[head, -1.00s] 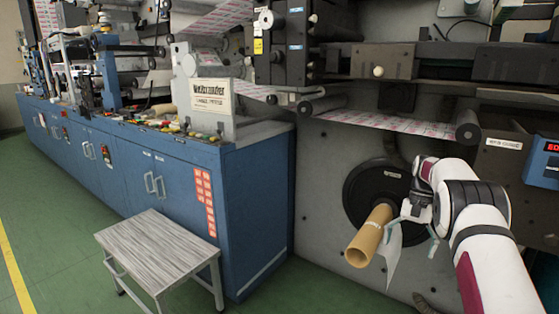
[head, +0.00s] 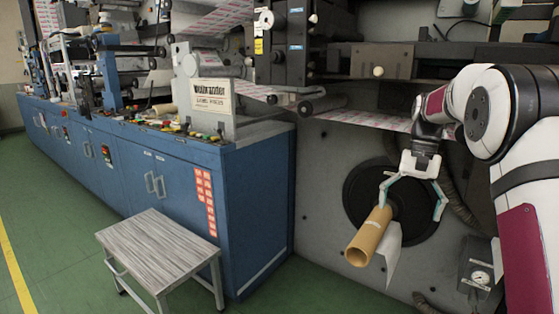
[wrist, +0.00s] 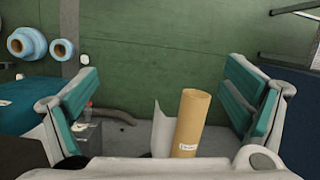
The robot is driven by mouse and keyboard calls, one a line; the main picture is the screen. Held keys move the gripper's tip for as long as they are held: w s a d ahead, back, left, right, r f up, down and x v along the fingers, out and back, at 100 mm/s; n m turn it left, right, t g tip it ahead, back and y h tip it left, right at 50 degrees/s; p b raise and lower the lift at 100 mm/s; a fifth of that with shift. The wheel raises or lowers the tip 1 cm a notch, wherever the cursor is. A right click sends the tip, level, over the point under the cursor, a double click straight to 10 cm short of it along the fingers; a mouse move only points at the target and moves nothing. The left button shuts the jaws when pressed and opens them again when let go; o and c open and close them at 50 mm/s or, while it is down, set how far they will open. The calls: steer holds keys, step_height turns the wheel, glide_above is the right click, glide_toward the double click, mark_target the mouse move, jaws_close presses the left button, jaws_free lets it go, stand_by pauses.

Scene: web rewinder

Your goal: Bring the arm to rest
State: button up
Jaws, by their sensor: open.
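My gripper (head: 412,206) is open and empty in the head view, its two teal-padded fingers spread and pointing down. It is in front of the black round disc (head: 359,192) on the machine's grey panel, just above and right of a brown cardboard core (head: 369,238). The core sticks out from the disc, with a white sheet (head: 389,255) hanging beside it. In the wrist view the fingers stand wide apart, and the core (wrist: 190,123) and white sheet (wrist: 162,130) show between them. I cannot tell the exact gap between the fingers and the core.
A printed web (head: 365,118) runs above the disc. A grey step stool (head: 157,244) stands before the blue cabinet (head: 255,210). Blue rolls (wrist: 28,45) lie at the wrist view's upper left. Green floor is clear at left.

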steer(key=s+a+r+n, duration=0.1)
steer(key=s+a+r, duration=0.25)
steer(key=s, duration=0.35)
steer(key=s+a+r+n+t, duration=0.1)
steer(key=s+a+r, duration=0.1)
steer(key=s+r, duration=0.35)
steer(key=s+a+r+n, duration=0.1)
steer(key=s+a+r, duration=0.15)
steer(key=s, duration=0.55)
steer(key=s+a+f+n+t+h, duration=0.15)
steer(key=s+f, duration=0.35)
steer(key=s, duration=0.7)
steer(key=s+a+f+n, duration=0.1)
steer(key=s+a+f, duration=0.25)
steer(key=s, duration=0.85)
step_height(320, 180, up, 30)
steer(key=d+t+p, duration=0.1)
steer(key=t+p, duration=0.3)
steer(key=p, duration=2.4)
steer(key=shift+w+d+p, duration=0.15)
steer(key=shift+w+p, duration=0.15)
steer(key=shift+p, duration=0.1)
steer(key=shift+f, duration=0.1)
